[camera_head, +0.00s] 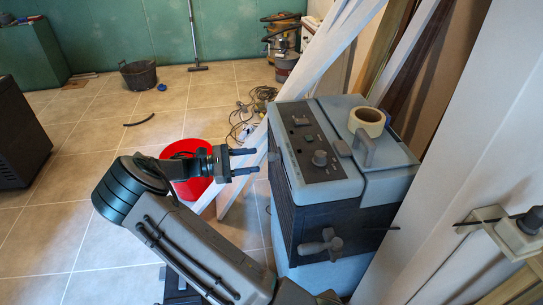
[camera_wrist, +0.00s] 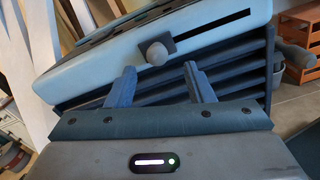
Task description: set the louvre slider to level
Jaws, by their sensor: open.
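The louvre slider is a round grey knob (camera_wrist: 157,53) on a dark plate, at the left end of the visible black slot (camera_wrist: 215,26) in the wrist view. Dark louvre slats (camera_wrist: 235,75) lie below the slot. They belong to the blue-grey machine (camera_head: 346,188) in the head view, where the slider is hard to make out. My gripper (camera_head: 250,161) is open beside the machine's left side. In the wrist view, the fingers of my gripper (camera_wrist: 160,85) are apart and empty, with the knob ahead between them and slightly above the tips. I see no contact.
A crank handle (camera_head: 320,246) sticks out in front. A red bucket (camera_head: 188,187) and leaning white boards (camera_head: 318,58) stand close by. Open tiled floor (camera_head: 95,225) lies left.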

